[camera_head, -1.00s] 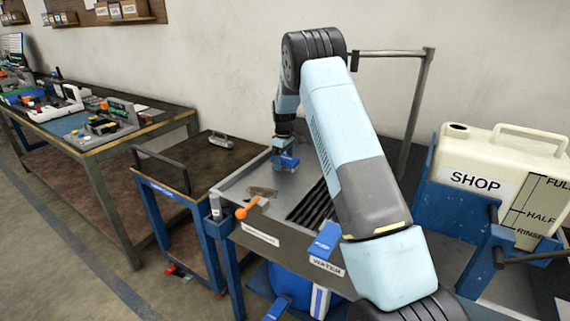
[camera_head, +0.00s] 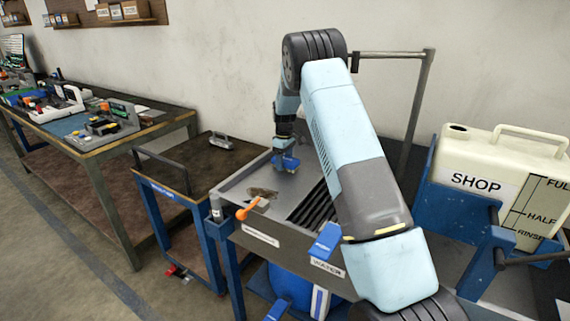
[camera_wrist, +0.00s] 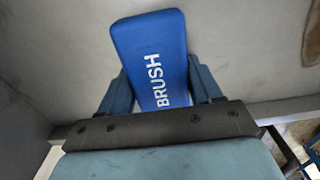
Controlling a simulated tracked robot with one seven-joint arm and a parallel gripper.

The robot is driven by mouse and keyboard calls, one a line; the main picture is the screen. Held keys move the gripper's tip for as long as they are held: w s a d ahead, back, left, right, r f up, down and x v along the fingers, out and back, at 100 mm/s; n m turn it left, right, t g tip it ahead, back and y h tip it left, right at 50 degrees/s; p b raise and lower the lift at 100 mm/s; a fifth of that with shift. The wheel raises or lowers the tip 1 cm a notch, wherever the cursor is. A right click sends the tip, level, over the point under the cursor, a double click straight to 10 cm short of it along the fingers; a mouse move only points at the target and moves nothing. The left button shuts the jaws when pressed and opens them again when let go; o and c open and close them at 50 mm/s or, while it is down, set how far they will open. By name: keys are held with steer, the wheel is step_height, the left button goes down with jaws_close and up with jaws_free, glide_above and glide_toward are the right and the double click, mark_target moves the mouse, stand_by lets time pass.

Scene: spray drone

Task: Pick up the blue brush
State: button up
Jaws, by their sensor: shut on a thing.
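The blue brush (camera_wrist: 150,45), a rounded blue block with white letters BRUSH, stands out between my fingers in the wrist view. My gripper (camera_wrist: 160,80) is shut on it, with one blue finger against each side. In the head view the brush (camera_head: 291,163) is a small blue shape below my gripper (camera_head: 285,155), over the grey metal tray top (camera_head: 236,194). I cannot tell whether the brush touches the tray.
A brown patch or rag and an orange-handled tool (camera_head: 246,210) lie at the tray's near left. Dark slats (camera_head: 310,203) lie to the right. A cream SHOP jug (camera_head: 490,165) stands at the right, and a low cart (camera_head: 205,165) at the left.

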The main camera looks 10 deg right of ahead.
steer(key=shift+r, duration=0.1)
steer(key=shift+r, duration=0.25)
step_height(320, 180, up, 2)
steer(key=shift+r, duration=0.25)
steer(key=s+a+r, duration=0.1)
steer(key=s+r, duration=0.9)
steer(key=s, duration=0.4)
steer(key=shift+a, duration=0.3)
steer(key=o, duration=0.6)
steer(key=shift+c, duration=0.2)
steer(key=shift+f, duration=0.1)
steer(key=c, duration=0.4)
